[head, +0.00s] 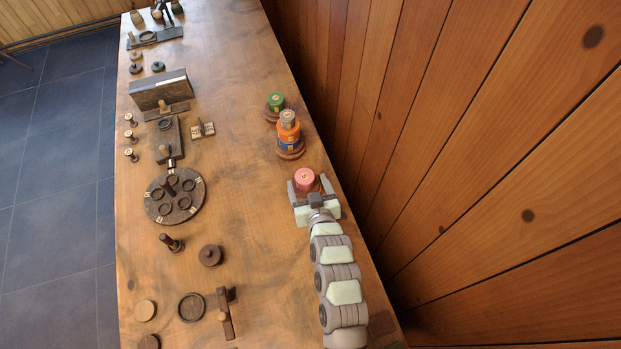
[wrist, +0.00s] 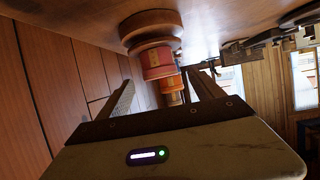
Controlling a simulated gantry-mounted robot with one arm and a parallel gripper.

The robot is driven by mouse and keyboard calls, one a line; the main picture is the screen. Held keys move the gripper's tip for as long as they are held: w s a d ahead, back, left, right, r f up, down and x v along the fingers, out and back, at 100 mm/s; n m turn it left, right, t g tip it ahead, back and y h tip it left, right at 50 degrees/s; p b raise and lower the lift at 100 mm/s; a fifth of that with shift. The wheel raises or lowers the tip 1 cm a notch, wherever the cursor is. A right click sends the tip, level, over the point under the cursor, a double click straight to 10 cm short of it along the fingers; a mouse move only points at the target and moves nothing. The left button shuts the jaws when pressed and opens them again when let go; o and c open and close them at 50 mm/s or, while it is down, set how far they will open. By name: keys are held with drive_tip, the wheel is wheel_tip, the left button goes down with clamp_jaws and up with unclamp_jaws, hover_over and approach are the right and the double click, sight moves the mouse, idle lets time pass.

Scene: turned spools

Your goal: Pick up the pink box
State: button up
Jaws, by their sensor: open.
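The pink box (head: 305,176) is a round, lidded pink container with a pale mark on top, near the table's right edge. In the wrist view its pinkish-red side (wrist: 158,62) shows beside a round wooden base (wrist: 150,28), with the table at the top of the picture. My gripper (head: 308,185) is open, with one finger on either side of the pink box in the head view. In the wrist view both fingers (wrist: 160,80) reach toward it. I cannot tell whether either finger touches it. The box's lower part is hidden by my gripper in the head view.
Just beyond stands an orange and blue container (head: 288,132) on a wooden base, then a green one (head: 275,101). The wood-panelled wall (head: 450,120) runs close along the right. A dark round tray (head: 174,196) and several wooden pieces stand on the left. The table's middle is clear.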

sight(303, 171)
drive_tip(key=shift+p+x, duration=0.4)
drive_tip(key=shift+x, duration=3.2)
drive_tip(key=shift+s+f, duration=0.1)
drive_tip(key=shift+f, duration=0.05)
drive_tip(key=shift+c, duration=0.6)
drive_tip(key=c, duration=1.3)
